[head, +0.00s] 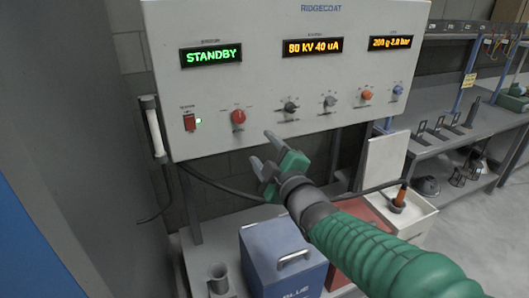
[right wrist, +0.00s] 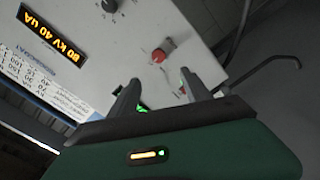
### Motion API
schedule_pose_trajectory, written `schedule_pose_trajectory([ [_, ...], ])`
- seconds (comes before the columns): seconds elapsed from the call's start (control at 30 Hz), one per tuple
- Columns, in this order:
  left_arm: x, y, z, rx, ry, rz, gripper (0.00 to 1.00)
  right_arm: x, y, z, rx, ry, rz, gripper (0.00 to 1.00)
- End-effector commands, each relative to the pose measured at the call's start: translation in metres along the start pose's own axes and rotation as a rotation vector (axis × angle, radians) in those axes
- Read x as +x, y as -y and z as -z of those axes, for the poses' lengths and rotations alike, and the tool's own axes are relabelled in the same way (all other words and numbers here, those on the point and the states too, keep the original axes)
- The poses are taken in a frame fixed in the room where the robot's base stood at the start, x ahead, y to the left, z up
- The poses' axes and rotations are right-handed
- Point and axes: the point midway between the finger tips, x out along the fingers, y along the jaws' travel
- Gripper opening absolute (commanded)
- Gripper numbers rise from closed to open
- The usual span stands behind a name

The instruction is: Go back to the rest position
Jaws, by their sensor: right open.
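My right gripper (head: 264,152) is in front of the lower part of the white control panel (head: 240,90) in the head view. Its two grey fingers are apart with nothing between them. In the right wrist view the fingers of the right gripper (right wrist: 160,95) point toward the panel, with a red knob (right wrist: 160,53) beyond them. The red knob also shows in the head view (head: 238,118), up and left of the fingers. I cannot tell the exact gap to the panel. My left gripper is in neither view.
The panel display (head: 211,55) reads STANDBY. Below stand a blue box (head: 282,255), a grey cup (head: 218,279) and a partly hidden red box (head: 365,222). A metal workbench (head: 455,125) is at right.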

Motion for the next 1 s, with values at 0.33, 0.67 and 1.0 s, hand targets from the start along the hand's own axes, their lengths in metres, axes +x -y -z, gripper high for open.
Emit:
schedule_pose_trajectory([
  [0.33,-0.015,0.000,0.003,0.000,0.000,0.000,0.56,-0.029,0.043,-0.070,0.220,0.235,0.146,0.57],
  [0.67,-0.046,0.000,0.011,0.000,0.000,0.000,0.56,-0.235,0.193,-0.192,0.905,1.082,0.425,0.57],
  [1.0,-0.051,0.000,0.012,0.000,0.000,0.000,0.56,-0.313,0.229,-0.195,1.080,1.366,0.452,0.57],
])
